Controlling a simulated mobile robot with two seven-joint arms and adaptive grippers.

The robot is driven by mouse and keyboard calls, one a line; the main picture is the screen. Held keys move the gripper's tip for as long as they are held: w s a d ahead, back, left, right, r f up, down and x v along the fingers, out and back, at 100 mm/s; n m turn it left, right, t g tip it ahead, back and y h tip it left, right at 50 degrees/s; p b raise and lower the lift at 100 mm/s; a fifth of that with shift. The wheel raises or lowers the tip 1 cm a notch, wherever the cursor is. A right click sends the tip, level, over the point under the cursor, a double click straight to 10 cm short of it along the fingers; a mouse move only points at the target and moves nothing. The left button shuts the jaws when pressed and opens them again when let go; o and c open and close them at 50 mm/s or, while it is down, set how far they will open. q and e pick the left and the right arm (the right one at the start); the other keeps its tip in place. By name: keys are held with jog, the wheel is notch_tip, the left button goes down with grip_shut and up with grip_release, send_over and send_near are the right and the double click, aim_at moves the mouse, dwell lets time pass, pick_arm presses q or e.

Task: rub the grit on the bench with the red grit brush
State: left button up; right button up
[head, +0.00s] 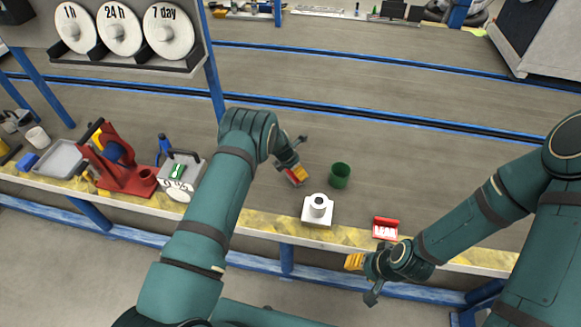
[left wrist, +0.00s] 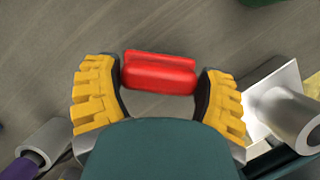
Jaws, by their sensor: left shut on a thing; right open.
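My left gripper (head: 297,174) is low over the bench (head: 330,110), left of the green cup. It is shut on the red grit brush (left wrist: 160,72), whose red body lies between the two yellow fingers in the left wrist view. In the head view only a small red part of it shows beside the fingers. Whether the brush touches the bench is hard to tell. I cannot make out the grit in either view. My right gripper (head: 362,277) is open and empty, in front of the bench's yellow front edge.
A green cup (head: 340,176) and a white block with a round top (head: 318,210) stand close to my left gripper. A red labelled item (head: 385,228) is near the front edge. A red stand (head: 118,170) and grey tray (head: 60,158) are left.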

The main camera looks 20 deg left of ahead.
pick_arm(q)
jog(key=shift+w+d, duration=0.15)
jog(key=shift+d, duration=2.85)
jog(key=shift+r+p, duration=1.7)
jog(key=shift+r, duration=1.3)
notch_tip(320, 180, up, 3)
jog(key=shift+p, duration=0.8)
